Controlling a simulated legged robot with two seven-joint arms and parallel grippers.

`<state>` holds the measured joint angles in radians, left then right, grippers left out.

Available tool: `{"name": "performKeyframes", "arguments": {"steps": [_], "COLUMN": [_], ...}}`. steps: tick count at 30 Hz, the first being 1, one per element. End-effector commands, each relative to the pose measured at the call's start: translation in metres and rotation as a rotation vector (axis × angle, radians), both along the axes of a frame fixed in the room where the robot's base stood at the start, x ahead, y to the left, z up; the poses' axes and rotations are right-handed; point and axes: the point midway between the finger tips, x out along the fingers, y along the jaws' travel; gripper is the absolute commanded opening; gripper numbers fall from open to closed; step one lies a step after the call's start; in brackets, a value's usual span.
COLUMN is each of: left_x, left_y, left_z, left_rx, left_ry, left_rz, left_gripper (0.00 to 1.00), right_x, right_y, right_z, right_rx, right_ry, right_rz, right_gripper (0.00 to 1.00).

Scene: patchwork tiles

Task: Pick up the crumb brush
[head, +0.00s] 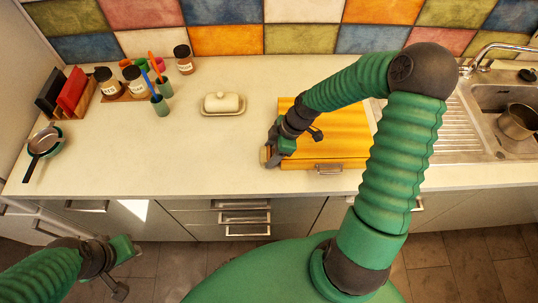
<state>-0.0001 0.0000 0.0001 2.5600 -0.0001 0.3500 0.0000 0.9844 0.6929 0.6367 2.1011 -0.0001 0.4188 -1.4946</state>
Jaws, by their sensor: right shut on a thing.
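My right gripper (272,154) is low over the counter at the left edge of a yellow wooden board or box. It is shut on a small brownish thing, apparently the crumb brush (267,156). The gripper hides most of it, and I cannot tell whether it touches the counter. My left gripper (125,254) is at the lower left, in front of the cabinets and away from the counter top. Its fingers are too small and angled to tell whether they are open.
The yellow board or box (345,146) has a metal handle at its front. A butter dish (222,104) stands behind and left of the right gripper. Jars, cups with utensils and a small pan (45,141) are at the left. A sink (500,102) holding a pot is at the right.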

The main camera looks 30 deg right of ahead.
Motion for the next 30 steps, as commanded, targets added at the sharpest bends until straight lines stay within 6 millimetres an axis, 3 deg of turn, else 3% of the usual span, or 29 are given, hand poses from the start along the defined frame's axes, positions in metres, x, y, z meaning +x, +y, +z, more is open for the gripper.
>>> {"name": "performKeyframes", "arguments": {"steps": [10,22,30], "left_x": [0.000,0.000,0.000], "left_y": [0.000,0.000,0.000], "left_z": [-0.004,0.000,-0.017], "left_rx": [0.000,0.000,0.000], "left_ry": [0.000,0.000,0.000], "left_rz": [0.000,0.000,0.000], "left_gripper": [0.36,0.36,0.36], "right_x": [0.002,0.002,0.034], "right_y": [0.003,0.003,0.057], "right_z": [0.007,0.071,0.067], "right_rx": [0.000,-0.002,0.002], "right_ry": [-0.004,-0.003,-0.002], "right_rz": [0.002,0.000,0.010], "right_gripper": [0.12,0.12,0.12]}}
